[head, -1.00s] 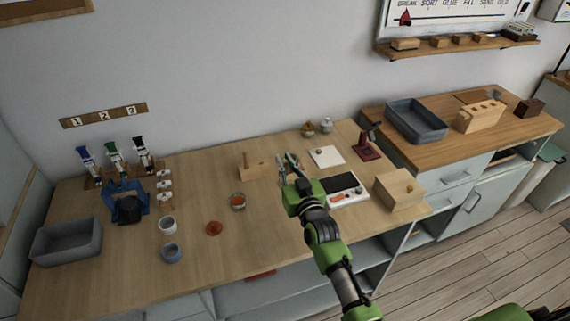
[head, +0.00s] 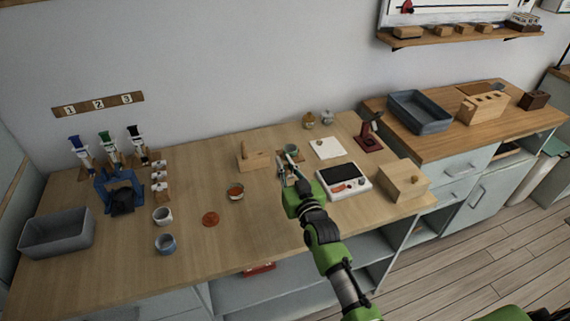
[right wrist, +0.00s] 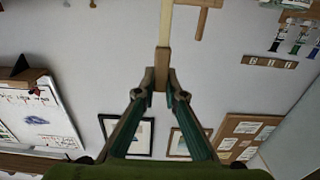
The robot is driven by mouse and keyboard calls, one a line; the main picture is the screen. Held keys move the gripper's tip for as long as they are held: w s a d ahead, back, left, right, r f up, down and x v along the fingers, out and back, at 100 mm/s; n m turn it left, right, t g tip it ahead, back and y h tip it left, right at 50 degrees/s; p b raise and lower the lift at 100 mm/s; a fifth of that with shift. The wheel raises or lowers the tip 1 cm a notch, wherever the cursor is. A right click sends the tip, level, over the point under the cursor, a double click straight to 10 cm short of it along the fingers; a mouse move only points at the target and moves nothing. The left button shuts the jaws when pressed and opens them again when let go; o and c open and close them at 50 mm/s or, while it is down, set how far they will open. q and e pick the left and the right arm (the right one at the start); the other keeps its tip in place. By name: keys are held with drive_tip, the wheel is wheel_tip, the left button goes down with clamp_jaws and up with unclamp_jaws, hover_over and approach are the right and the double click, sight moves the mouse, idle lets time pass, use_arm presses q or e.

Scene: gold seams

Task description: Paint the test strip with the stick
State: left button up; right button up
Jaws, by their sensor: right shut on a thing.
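My right gripper (head: 287,168) is over the middle of the table, in front of the wooden block stand. In the right wrist view its fingertips (right wrist: 160,85) are shut on a stick (right wrist: 163,58) with a brown grip and a paler length running up out of the picture. The stick's far end is not in view. I cannot tell which thing is the test strip; a pale flat card (head: 326,148) lies to the right of the gripper, apart from it. A small glass dish with orange contents (head: 236,193) stands to the left. My left gripper is not in view.
A green cup (head: 291,150) is close behind the gripper. A scale (head: 343,182) and wooden box (head: 404,181) stand to the right. A reddish disc (head: 210,219), small cups (head: 165,243) and a grey bin (head: 57,233) are to the left. The front middle of the table is clear.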

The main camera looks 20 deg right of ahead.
drive_tip(key=shift+f+b, duration=0.7)
drive_tip(key=shift+f, duration=0.3)
drive_tip(key=shift+d, duration=0.1)
drive_tip(key=shift+d, duration=4.6)
drive_tip(key=shift+a+p, duration=2)
drive_tip(key=shift+a, duration=2.75)
